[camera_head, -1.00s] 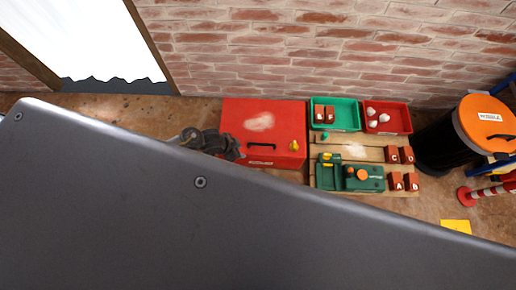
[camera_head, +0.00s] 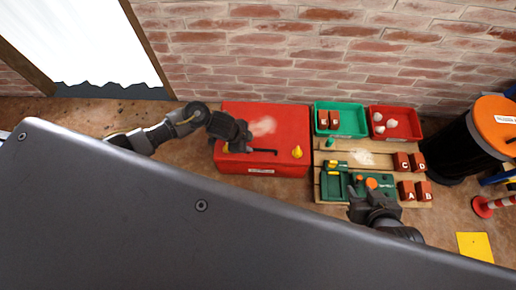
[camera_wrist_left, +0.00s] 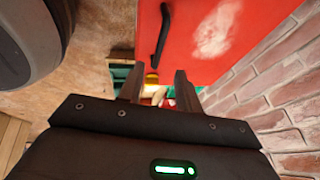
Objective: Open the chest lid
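The red chest (camera_head: 285,122) stands against the brick wall, its lid down. A black bar handle (camera_head: 264,151) and a yellow knob (camera_head: 297,152) are on its near side. My left gripper (camera_head: 240,142) is over the left part of the chest, close to the handle's left end. In the left wrist view, my left gripper (camera_wrist_left: 158,82) has its fingers apart with nothing held between them; the handle (camera_wrist_left: 162,36) lies beyond them, and the chest (camera_wrist_left: 225,60) fills the upper right. My right gripper (camera_head: 362,200) is over the green tool on the board; its fingers are unclear.
A wooden board (camera_head: 350,160) with red lettered blocks lies right of the chest. A green bin (camera_head: 352,122) and a red bin (camera_head: 405,124) stand behind it. A black barrel with an orange lid (camera_head: 490,122) is at the right. My own grey body covers the foreground.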

